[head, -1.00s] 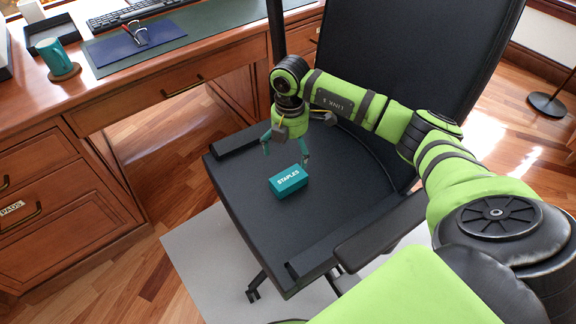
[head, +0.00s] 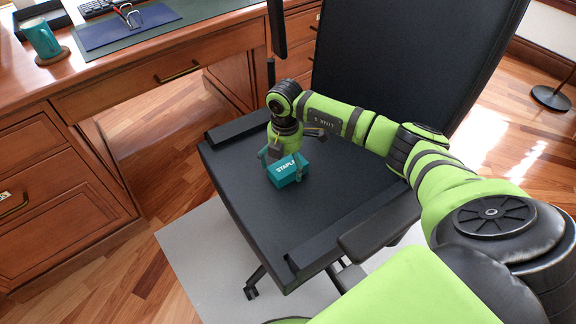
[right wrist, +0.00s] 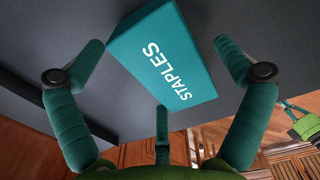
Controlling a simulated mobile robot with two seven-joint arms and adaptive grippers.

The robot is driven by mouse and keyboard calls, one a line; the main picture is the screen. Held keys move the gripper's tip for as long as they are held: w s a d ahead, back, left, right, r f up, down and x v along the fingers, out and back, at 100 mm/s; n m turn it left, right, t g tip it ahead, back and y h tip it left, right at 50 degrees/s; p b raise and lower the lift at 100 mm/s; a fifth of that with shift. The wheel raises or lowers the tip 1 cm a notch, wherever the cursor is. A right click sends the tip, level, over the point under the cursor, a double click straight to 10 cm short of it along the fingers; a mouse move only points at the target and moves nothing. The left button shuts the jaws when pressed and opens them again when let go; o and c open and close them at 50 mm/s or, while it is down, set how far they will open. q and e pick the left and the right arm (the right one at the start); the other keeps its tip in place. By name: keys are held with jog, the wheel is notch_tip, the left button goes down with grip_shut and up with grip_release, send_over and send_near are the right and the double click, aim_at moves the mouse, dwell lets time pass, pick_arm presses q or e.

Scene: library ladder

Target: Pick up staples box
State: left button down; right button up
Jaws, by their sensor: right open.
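The teal staples box (head: 285,172), with white STAPLES lettering, sits on the black seat of the office chair (head: 300,225). My right gripper (head: 283,171) is down at the box, open, with its fingers around the box's sides in the head view. In the right wrist view the staples box (right wrist: 163,62) lies ahead between the spread teal fingers of the gripper (right wrist: 157,60), with dark seat visible between fingers and box.
The chair's backrest (head: 415,60) rises behind my right arm, and an armrest (head: 380,228) is at the near right. A wooden desk (head: 120,75) stands at the left, with a teal mug (head: 42,40) and a blue folder (head: 115,27) on it.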

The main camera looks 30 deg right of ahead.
jog(key=c, duration=1.3)
